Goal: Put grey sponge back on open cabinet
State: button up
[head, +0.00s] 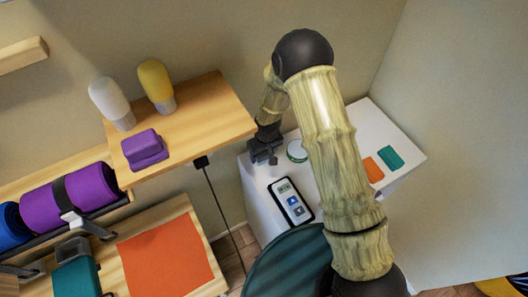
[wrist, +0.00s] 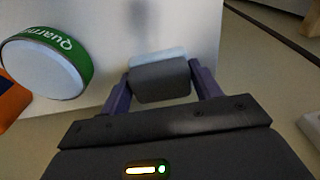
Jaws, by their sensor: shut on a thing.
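My gripper (head: 266,152) is at the left edge of a white cabinet-like unit (head: 396,176), beside the wooden shelf. In the wrist view my gripper (wrist: 161,84) is shut on the grey sponge (wrist: 160,82), a dark grey block with a pale blue strip along its far side. The sponge sits between the two fingers, with the white surface (wrist: 165,28) beyond it. I cannot make out the sponge in the head view, nor tell whether it touches the surface. No opening of the cabinet shows.
A round green-rimmed tin (head: 297,150) lies close to my gripper. The wooden shelf (head: 205,117) holds a purple block (head: 144,150) and two bottles.

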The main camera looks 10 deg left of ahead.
aim_at(265, 156)
jog(key=shift+s, duration=0.1)
jog(key=shift+a+f, duration=0.1)
jog(key=shift+f, duration=0.1)
jog(key=o, duration=0.9)
jog(key=shift+s+r, duration=0.1)
jog(key=shift+r, duration=0.2)
jog(key=r+b, duration=0.1)
jog(key=r, duration=0.3)
jog(key=r+b, duration=0.1)
jog(key=r, duration=0.3)
jog(key=s+d+r+b, duration=0.1)
jog(key=r, duration=0.2)
jog(key=shift+r, duration=0.4)
